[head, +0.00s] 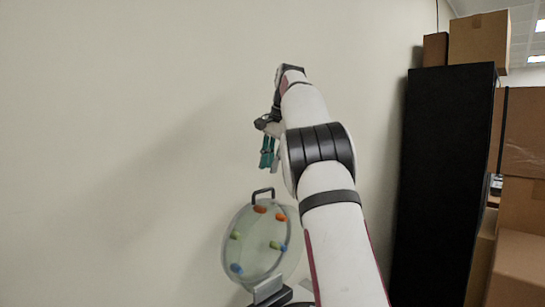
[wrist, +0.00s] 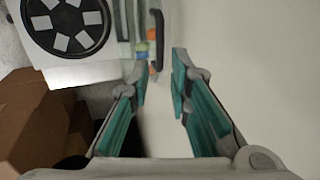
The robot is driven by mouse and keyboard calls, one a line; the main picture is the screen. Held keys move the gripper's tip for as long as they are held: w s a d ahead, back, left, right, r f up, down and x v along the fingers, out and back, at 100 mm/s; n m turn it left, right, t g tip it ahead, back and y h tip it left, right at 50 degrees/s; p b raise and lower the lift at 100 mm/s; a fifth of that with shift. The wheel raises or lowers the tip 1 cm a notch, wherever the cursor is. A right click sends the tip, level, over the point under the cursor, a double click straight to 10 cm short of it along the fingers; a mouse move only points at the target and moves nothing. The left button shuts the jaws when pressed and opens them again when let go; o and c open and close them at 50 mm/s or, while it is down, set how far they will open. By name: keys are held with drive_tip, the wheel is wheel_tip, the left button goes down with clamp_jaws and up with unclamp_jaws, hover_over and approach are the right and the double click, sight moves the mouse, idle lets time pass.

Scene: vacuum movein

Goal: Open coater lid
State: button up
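The coater lid (head: 256,245) is a round, translucent disc with orange, green and blue pieces on it. It stands raised, nearly upright, with a dark handle (head: 263,192) on its top edge and a hinge bracket (head: 268,290) at its foot. In the wrist view the handle (wrist: 156,38) lies just beyond my fingertips. The coater's round black plate with pale squares (wrist: 68,28) shows at upper left there. My gripper (head: 267,155) is above the lid, apart from the handle. In the wrist view its teal fingers (wrist: 160,68) are spread with nothing between them.
A plain wall (head: 120,130) stands behind the lid. A tall black cabinet (head: 440,180) is to the right, with cardboard boxes (head: 520,265) beside it and on top. A brown box (wrist: 35,125) shows at lower left in the wrist view. The space left of the lid is clear.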

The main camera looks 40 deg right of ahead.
drive_tip(key=shift+v, duration=1.15)
drive_tip(key=s+a+n+t, duration=0.1)
drive_tip(key=s+a+n, duration=0.3)
drive_tip(key=s+a, duration=0.45)
drive_tip(key=s+a+n, duration=0.4)
drive_tip(key=s+a, duration=0.1)
drive_tip(key=a, duration=0.6)
drive_tip(key=s+a+f+n, duration=0.4)
drive_tip(key=s+a+f, duration=0.1)
drive_tip(key=s+f, duration=0.4)
drive_tip(key=s+a+f+n, duration=0.5)
drive_tip(key=s+f, duration=0.4)
drive_tip(key=s, duration=0.2)
drive_tip(key=shift+a, duration=0.7)
